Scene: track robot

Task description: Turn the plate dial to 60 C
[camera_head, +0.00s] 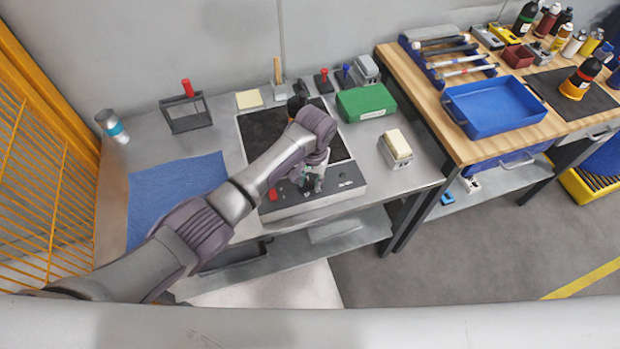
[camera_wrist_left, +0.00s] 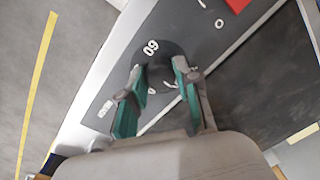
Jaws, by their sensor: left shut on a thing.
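The hot plate (camera_head: 348,186) has a dark square top and a grey front panel, and it stands on the metal bench. My left gripper (camera_head: 312,183) reaches down over its front panel and hides most of the dial in the head view. In the left wrist view the dial (camera_wrist_left: 160,72) is a dark round knob, and my left gripper (camera_wrist_left: 160,76) is shut on it with a green-padded finger on either side. A white 60 mark shows at the dial's edge. A short white mark shows between the fingers; I cannot tell whether it is the pointer. My right gripper is out of view.
A red button (camera_head: 272,194) sits on the panel left of the dial. A blue mat (camera_head: 160,190) lies to the left on the bench. A green box (camera_head: 366,103) and a cream-topped block (camera_head: 396,146) stand to the right. A wooden table (camera_head: 455,135) adjoins at right.

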